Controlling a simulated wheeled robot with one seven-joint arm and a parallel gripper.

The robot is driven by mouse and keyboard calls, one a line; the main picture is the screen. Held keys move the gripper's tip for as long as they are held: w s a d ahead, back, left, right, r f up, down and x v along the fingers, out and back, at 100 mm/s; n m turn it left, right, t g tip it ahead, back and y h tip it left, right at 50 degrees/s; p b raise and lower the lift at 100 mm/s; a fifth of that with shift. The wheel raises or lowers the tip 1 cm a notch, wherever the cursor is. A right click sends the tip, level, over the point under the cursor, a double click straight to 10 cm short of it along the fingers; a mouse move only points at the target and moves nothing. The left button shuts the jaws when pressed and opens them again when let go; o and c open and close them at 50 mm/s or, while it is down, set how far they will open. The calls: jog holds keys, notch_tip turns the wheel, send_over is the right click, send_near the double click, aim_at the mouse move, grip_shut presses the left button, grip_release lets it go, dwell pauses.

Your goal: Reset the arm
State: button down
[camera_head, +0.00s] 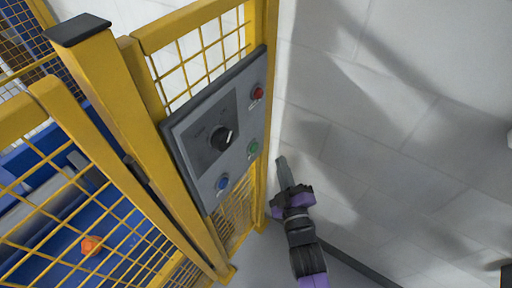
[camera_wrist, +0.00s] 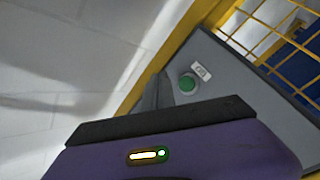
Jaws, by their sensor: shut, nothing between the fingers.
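My gripper (camera_head: 284,172) is shut and empty, just right of the control panel in the head view. My arm reaches up to it from the bottom. The grey control panel (camera_head: 190,150) is mounted on the yellow fence. It carries a black rotary knob (camera_head: 221,137), a red button (camera_head: 257,93), a green button (camera_head: 253,148) and a blue button (camera_head: 222,182). In the wrist view the green button (camera_wrist: 187,83) shows just beyond my gripper (camera_wrist: 158,92), with a small white label above it. I cannot tell whether the gripper touches the panel.
Yellow mesh fencing (camera_head: 110,130) with thick posts fills the left. Blue machinery (camera_head: 85,215) and an orange object (camera_head: 91,245) are behind it. A pale block wall (camera_head: 400,120) is on the right. The space between my gripper and the right edge looks clear.

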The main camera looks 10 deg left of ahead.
dwell(0.4)
jog(key=s+d+r+m+h+b, duration=0.1)
jog(key=s+d+m, duration=0.4)
jog(key=s, duration=0.7)
jog(key=s+d+r+m+g+h+b, duration=0.1)
jog(key=s+d+m+h, duration=0.3)
jog(key=s+d, duration=0.6)
jog(key=s+d+r+m+g+h, duration=0.1)
jog(key=s+d+m, duration=0.4)
jog(key=s, duration=1.1)
jog(key=d+r+h, duration=0.1)
jog(key=d+r, duration=0.1)
jog(key=d, duration=0.1)
jog(key=shift+s+d+r+m+h+b, duration=0.2)
jog(key=shift+s+r+m+h+b, duration=0.1)
jog(key=shift+b, duration=0.1)
